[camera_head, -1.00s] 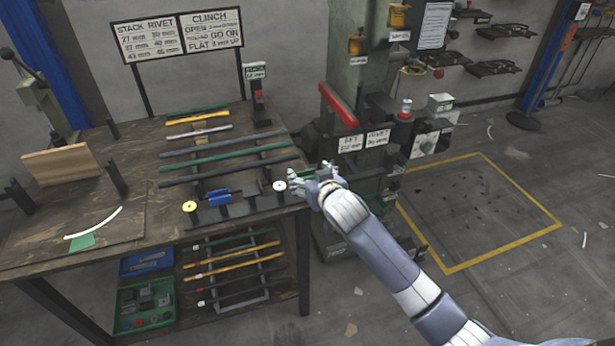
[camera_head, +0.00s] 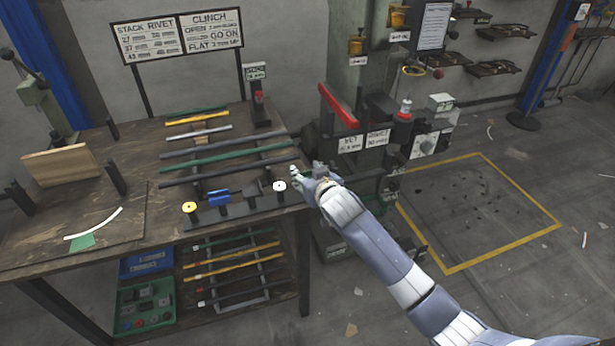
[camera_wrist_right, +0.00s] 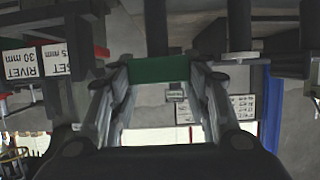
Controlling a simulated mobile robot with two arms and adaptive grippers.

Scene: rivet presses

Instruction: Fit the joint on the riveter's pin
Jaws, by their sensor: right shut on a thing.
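My right gripper (camera_head: 308,181) is beside the right edge of the workbench, in front of the green-grey press (camera_head: 362,90). In the right wrist view my right gripper (camera_wrist_right: 160,75) is shut on a green piece (camera_wrist_right: 161,71), apparently the joint; only a short green band shows between the fingers. In that view a dark vertical post (camera_wrist_right: 155,24) stands just behind the green piece, and another dark cylinder (camera_wrist_right: 239,24) is to its right. I cannot tell which is the riveter's pin, or whether the joint touches it. The left gripper is not in view.
The workbench (camera_head: 125,225) holds several strips and a row of small fixtures, including a blue block (camera_head: 219,197) and a white-topped post (camera_head: 279,190). A red lever (camera_head: 338,105) sticks out of the press. Yellow lines (camera_head: 500,250) mark open floor to the right.

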